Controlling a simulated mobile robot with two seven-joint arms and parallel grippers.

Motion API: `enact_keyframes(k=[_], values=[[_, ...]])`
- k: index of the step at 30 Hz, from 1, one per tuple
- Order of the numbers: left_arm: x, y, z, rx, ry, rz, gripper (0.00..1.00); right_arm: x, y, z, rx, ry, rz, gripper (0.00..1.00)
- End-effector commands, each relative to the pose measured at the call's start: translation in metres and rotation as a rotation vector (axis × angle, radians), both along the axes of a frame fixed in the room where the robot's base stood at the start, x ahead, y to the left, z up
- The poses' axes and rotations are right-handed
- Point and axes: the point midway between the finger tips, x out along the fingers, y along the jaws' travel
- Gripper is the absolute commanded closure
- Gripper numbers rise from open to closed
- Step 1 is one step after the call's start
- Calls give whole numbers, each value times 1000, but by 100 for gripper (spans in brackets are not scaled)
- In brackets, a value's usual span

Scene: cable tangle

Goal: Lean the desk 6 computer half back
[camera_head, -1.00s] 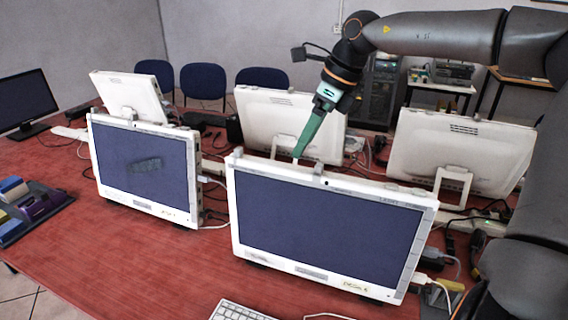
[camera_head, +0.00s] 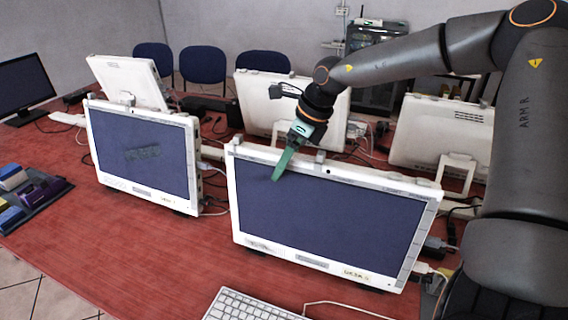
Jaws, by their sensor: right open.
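A white all-in-one computer (camera_head: 320,220) with a dark screen stands nearest me on the red desk. A small tag is on its lower right bezel, too blurred to read surely. Another white computer (camera_head: 140,150) stands to its left, also with a small unreadable tag. I cannot tell for sure which is the desk 6 one. My right gripper (camera_head: 278,176) has green fingers, seen edge-on, and reaches down over the nearest computer's top edge. The fingertips overlap the upper left of its screen; whether they touch it I cannot tell. The gripper is open and empty. My left gripper is not in view.
Behind stand more white computers, at the back left (camera_head: 130,80), back middle (camera_head: 262,100) and right (camera_head: 425,140), with cables between. A keyboard (camera_head: 245,306) lies in front. A dark tray (camera_head: 35,205) of coloured blocks is at left. The red desk (camera_head: 130,250) is clear at front left.

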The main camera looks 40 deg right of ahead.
Motion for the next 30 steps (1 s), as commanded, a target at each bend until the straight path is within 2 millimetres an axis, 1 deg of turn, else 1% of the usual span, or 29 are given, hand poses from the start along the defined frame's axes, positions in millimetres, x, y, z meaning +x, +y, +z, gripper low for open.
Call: enact_keyframes(k=[4, 13, 14, 30], values=[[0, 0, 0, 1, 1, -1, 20, 3, 2, -8, 0, 0, 1, 20], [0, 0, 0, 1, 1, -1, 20, 3, 3, -10, 0, -1, 0, 20], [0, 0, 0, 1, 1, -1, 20, 3, 3, -10, 0, -1, 0, 22], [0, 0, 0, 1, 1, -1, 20, 3, 2, -9, 0, 0, 0, 83]])
